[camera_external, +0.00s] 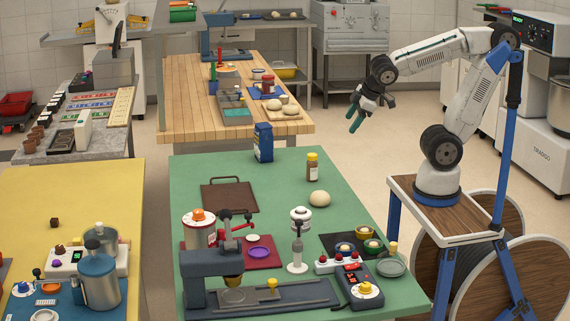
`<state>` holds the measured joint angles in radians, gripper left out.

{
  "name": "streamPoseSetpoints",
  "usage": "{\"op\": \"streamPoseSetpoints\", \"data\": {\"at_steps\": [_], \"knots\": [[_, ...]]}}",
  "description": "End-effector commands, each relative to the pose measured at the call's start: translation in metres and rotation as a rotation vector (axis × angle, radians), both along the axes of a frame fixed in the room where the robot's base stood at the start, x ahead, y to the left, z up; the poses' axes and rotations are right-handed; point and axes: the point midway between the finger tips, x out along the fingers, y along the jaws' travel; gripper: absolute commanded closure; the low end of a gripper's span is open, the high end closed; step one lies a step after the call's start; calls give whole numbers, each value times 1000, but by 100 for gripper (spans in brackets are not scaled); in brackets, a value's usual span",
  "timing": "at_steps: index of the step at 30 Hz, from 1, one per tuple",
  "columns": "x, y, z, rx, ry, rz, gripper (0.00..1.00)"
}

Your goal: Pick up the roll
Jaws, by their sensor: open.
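A pale round roll (319,198) lies on the green table (283,180), near its right edge and in front of a brown jar with a yellow lid (312,167). My gripper (362,115) hangs in the air to the upper right of that roll, beyond the table's far right corner. Its jaws are open and empty, with teal fingertips pointing down. Similar pale dough-like pieces (290,110) sit on the wooden table behind.
A dark blue carton (263,142) stands at the green table's far edge. A brown tray (228,196) lies to the left. A white-topped dispenser (299,240), dark mats with small bowls (364,232) and a control box (358,283) fill the front.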

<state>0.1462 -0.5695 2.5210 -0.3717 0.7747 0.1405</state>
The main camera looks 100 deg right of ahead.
Motion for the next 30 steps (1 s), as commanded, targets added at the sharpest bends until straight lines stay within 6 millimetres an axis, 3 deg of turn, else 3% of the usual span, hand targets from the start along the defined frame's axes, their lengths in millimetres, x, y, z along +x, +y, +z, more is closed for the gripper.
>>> {"op": "streamPoseSetpoints", "data": {"at_steps": [1,3,6,9,13,17,21,27,30], "knots": [[26,-24,0,-62,-55,4,35],[62,-51,2,-142,-150,49,35],[108,-77,0,-208,-264,159,35],[145,-90,-12,-209,-352,306,35],[172,-89,-44,-103,-429,524,35],[168,-74,-86,119,-461,731,35],[134,-55,-121,418,-460,893,35],[89,-40,-137,720,-436,996,35],[80,-38,-141,774,-429,1012,35]]}}
